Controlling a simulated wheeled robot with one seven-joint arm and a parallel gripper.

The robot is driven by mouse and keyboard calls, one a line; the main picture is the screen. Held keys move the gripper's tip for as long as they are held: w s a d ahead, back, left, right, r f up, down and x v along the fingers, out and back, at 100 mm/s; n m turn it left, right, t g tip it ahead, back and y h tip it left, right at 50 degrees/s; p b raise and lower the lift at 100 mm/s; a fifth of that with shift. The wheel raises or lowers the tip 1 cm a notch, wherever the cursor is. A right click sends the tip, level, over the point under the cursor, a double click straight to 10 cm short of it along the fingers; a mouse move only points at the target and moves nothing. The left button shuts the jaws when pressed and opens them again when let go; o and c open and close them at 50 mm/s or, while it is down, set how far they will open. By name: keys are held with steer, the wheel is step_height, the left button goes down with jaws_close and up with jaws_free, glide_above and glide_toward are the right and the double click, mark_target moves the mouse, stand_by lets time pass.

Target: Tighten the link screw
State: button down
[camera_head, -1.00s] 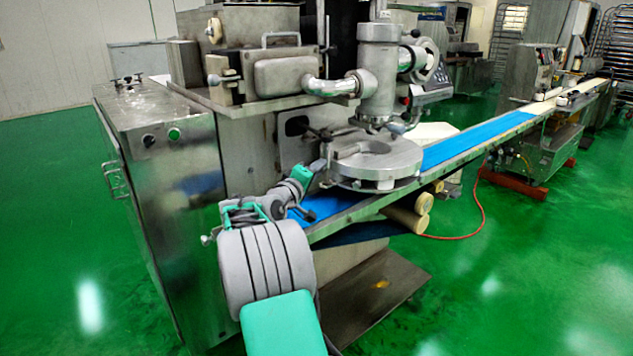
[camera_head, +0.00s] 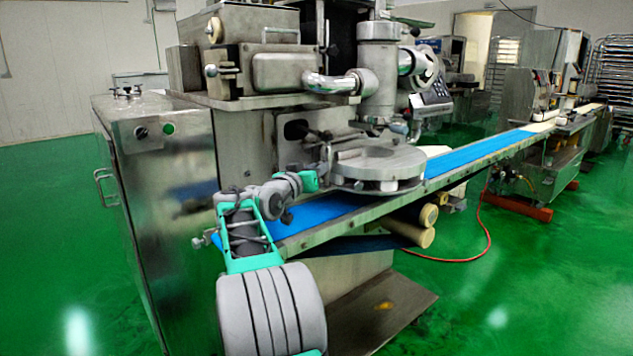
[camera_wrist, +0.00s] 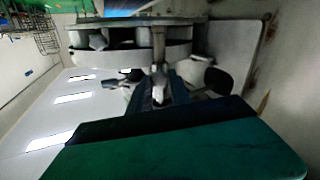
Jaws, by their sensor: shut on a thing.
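The link screw (camera_wrist: 158,72) shows in the wrist view as a short metal stem below the round plate assembly, with its end between my fingers. My gripper (camera_wrist: 160,95) is shut on it. In the head view, my gripper (camera_head: 322,172) is at the left edge of the round ring plate (camera_head: 410,161), above the blue belt. The screw is too small and too covered by my gripper to make out there. How far it is turned cannot be told.
The blue conveyor belt (camera_head: 480,153) runs under the ring plate to the back right. A steel cabinet (camera_head: 165,215) stands left of my arm. A vertical metal cylinder (camera_head: 377,85) stands above the plate. Green floor (camera_head: 540,290) is open at the right.

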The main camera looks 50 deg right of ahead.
steer(key=shift+f+m+b, duration=0.15)
steer(key=shift+m+b, duration=2.2)
steer(key=shift+m, duration=0.55)
steer(key=c, duration=1.2)
jaws_free()
steer(key=a, duration=0.2)
steer(key=s+a, duration=0.1)
steer(key=a, duration=0.2)
steer(key=a+p, duration=0.1)
steer(key=a, duration=0.1)
steer(key=shift+s+a, duration=0.2)
steer(key=shift+a, duration=0.15)
